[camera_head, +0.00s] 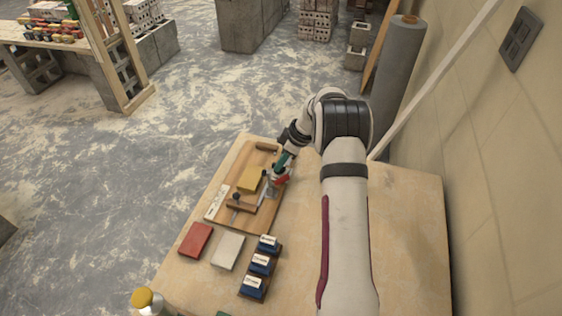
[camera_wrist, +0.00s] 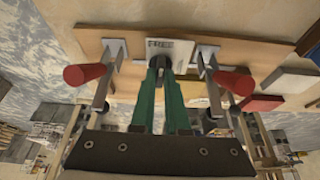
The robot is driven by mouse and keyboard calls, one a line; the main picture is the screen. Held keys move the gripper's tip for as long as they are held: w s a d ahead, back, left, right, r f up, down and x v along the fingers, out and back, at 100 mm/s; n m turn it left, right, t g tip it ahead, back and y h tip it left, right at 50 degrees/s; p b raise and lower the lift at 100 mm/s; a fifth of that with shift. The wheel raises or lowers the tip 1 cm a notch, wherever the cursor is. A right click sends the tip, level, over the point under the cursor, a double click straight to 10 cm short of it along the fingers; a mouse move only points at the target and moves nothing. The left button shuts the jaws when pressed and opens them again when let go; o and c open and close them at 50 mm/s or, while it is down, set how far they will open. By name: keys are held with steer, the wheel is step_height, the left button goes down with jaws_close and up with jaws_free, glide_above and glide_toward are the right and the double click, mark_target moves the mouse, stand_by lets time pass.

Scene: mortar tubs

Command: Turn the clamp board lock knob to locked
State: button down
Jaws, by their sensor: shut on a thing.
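The clamp board (camera_head: 268,212) is a wooden board on the table. It also spans the top of the wrist view (camera_wrist: 230,50). My gripper (camera_head: 273,183) is at the board's right side. In the wrist view its green fingers (camera_wrist: 168,75) are shut on the small dark lock knob (camera_wrist: 181,62). The fingers hide most of the knob, so I cannot read its setting. A white label (camera_wrist: 158,46) with small, unreadable print is just beyond the fingertips. Two metal clamps with red handles, left (camera_wrist: 85,75) and right (camera_wrist: 235,82), flank the fingers.
A yellow block (camera_head: 250,179) lies on the board. A red block (camera_head: 196,240), a pale block (camera_head: 228,251) and three blue-and-white items (camera_head: 261,264) are nearer on the table. A yellow-topped container (camera_head: 146,300) is at the front. The table right of my arm is clear.

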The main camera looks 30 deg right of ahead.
steer(key=m+t+h, duration=0.1)
steer(key=m, duration=0.3)
steer(key=shift+s+a, duration=0.1)
steer(key=shift+a, duration=0.05)
steer(key=m+h, duration=0.2)
steer(key=m, duration=0.3)
steer(key=shift+a, duration=0.1)
steer(key=m+h, duration=0.1)
steer(key=m, duration=0.3)
steer(key=shift+a+h, duration=0.1)
steer(key=shift+h, duration=0.3)
steer(key=shift+a+m+g+h, duration=0.1)
steer(key=shift+m+g+h, duration=0.45)
steer(key=shift+m, duration=1.85)
steer(key=c, duration=0.9)
jaws_free()
